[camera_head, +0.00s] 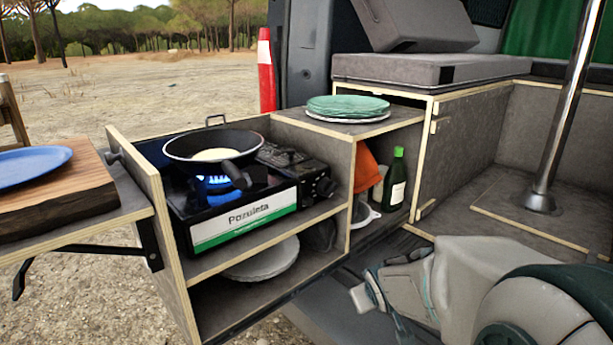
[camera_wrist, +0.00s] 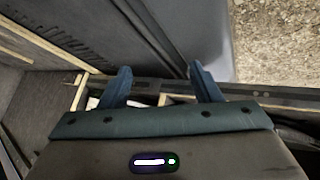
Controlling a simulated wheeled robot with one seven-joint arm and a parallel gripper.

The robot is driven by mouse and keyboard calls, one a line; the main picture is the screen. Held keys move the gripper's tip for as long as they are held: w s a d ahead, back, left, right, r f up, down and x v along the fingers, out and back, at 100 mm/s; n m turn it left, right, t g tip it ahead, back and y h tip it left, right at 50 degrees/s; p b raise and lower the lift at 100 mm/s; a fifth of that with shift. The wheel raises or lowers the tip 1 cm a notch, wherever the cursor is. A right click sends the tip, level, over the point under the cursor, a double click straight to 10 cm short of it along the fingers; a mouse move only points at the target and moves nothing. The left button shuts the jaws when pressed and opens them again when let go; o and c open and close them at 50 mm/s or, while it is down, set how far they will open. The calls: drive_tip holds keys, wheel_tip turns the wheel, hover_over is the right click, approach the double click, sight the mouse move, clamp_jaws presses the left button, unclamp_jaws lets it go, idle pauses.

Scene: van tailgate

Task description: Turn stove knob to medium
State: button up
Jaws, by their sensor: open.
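The camping stove (camera_head: 240,210) sits in the pulled-out kitchen drawer, with a blue flame (camera_head: 214,186) lit under a black frying pan (camera_head: 213,150). Something pale lies in the pan. The stove's dark knob (camera_head: 324,187) is on the right end of its front, beside the white and green "Pozuleta" panel. My gripper (camera_head: 375,285) is low at the right of the drawer, below and apart from the knob. In the wrist view my gripper (camera_wrist: 160,82) shows two spread fingers with nothing between them. The knob cannot be made out in the wrist view.
Green and white plates (camera_head: 348,106) are stacked on the cabinet top. A green bottle (camera_head: 394,180) and an orange cloth (camera_head: 366,170) stand in the open compartment between knob and van. A wooden board with a blue plate (camera_head: 32,166) is at left. A metal pole (camera_head: 565,110) rises at right.

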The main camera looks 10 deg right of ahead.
sight(333, 190)
drive_tip(key=w+d+r+n+t+y+p, duration=0.2)
drive_tip(key=w+d+r+n+t+p, duration=0.3)
drive_tip(key=r, duration=0.4)
drive_tip(key=s+a+r+n+t+y+p, duration=0.3)
drive_tip(key=s+r+n+y+p, duration=0.15)
drive_tip(key=r+y+p, duration=0.35)
drive_tip(key=shift+n+y, duration=0.45)
drive_tip(key=shift+y, duration=0.25)
drive_tip(key=x, duration=0.9)
drive_tip(key=b+x, duration=0.1)
drive_tip(key=x, duration=0.4)
drive_tip(key=shift+w+r, duration=0.3)
drive_tip(key=shift+c, duration=0.4)
drive_tip(key=c, duration=0.9)
